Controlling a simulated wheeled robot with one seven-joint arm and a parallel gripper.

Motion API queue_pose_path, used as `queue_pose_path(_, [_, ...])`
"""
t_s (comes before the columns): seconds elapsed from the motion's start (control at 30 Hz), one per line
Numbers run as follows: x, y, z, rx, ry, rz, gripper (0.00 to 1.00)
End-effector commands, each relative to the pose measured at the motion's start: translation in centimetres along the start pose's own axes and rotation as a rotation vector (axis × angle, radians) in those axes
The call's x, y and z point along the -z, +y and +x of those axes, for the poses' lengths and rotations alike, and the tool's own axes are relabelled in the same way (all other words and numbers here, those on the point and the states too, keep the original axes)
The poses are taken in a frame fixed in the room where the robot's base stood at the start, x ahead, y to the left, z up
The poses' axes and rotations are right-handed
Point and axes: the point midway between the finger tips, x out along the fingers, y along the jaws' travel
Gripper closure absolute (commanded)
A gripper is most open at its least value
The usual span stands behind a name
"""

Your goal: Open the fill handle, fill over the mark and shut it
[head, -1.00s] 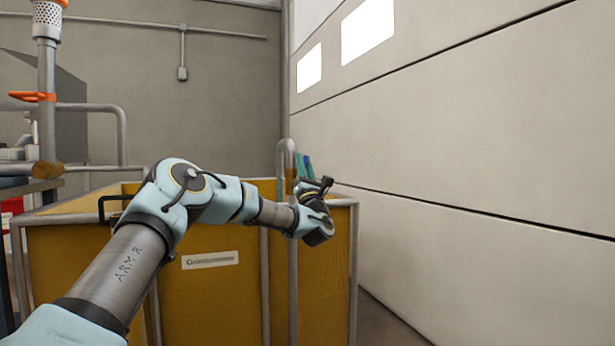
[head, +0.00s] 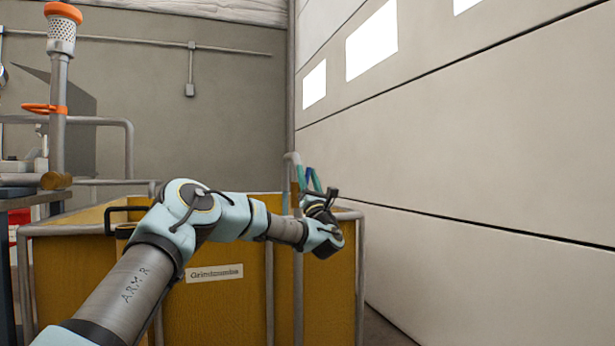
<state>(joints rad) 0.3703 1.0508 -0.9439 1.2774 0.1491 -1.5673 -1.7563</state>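My arm reaches across the head view to my gripper (head: 326,208), a dark end at the right corner of the yellow bin. Its fingers are too small and turned away to tell whether they are open or shut, and I see nothing clearly held. At the far left stands a grey vertical pipe (head: 57,135) with a perforated metal top (head: 62,34) and an orange cap. An orange ring-like part (head: 44,108) sits on the pipe, well away from my gripper. I cannot tell whether it is the fill handle. No fill mark can be made out.
A yellow bin (head: 220,308) with grey tube rails and a white label (head: 214,273) stands ahead under my arm. Green and blue handle-like things (head: 307,178) stick up behind my gripper. A dark table (head: 38,198) is at left. A large pale door (head: 470,190) closes the right side.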

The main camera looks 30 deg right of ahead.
Motion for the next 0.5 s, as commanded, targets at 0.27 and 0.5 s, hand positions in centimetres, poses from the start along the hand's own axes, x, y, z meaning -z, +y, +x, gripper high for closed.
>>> queue_pose_path(0.27, [-0.1, 0.0, 0.0, 0.001, -0.001, -0.001, 0.49])
queue_pose_path(0.5, [-0.1, -0.1, -2.1, 0.005, 0.001, -0.001, 0.49])
